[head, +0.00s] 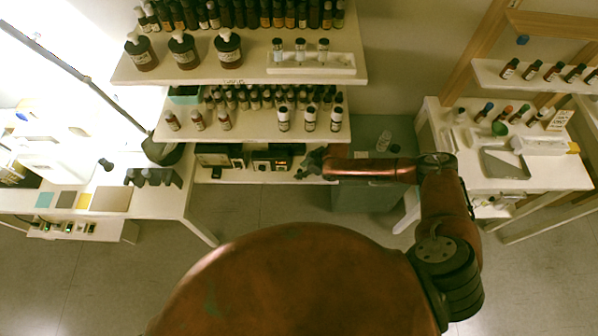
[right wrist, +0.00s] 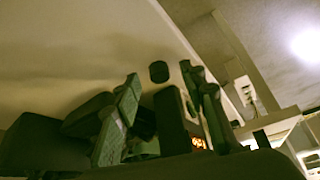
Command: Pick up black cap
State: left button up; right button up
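A small black cap (right wrist: 159,71) shows in the right wrist view, beyond and between the fingertips of my right gripper (right wrist: 165,95). The gripper's two fingers stand apart, with no thing clearly held between them. In the head view my right gripper (head: 308,164) reaches left over the lowest shelf (head: 245,178), in front of dark boxes. A small dark piece on that shelf (head: 217,173), left of the gripper, looks like the same cap, but I cannot be sure. My left gripper is out of view.
Dark boxes (head: 220,156) stand at the back of the lowest shelf. One display with orange digits (right wrist: 198,143) shows close to my right gripper. Rows of bottles (head: 310,118) fill the shelves above. A grey-green cabinet (head: 370,197) stands right of the shelf, partly behind my right arm.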

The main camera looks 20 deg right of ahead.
jog(key=shift+f, duration=0.15)
jog(key=shift+c, duration=0.5)
jog(key=c, duration=0.7)
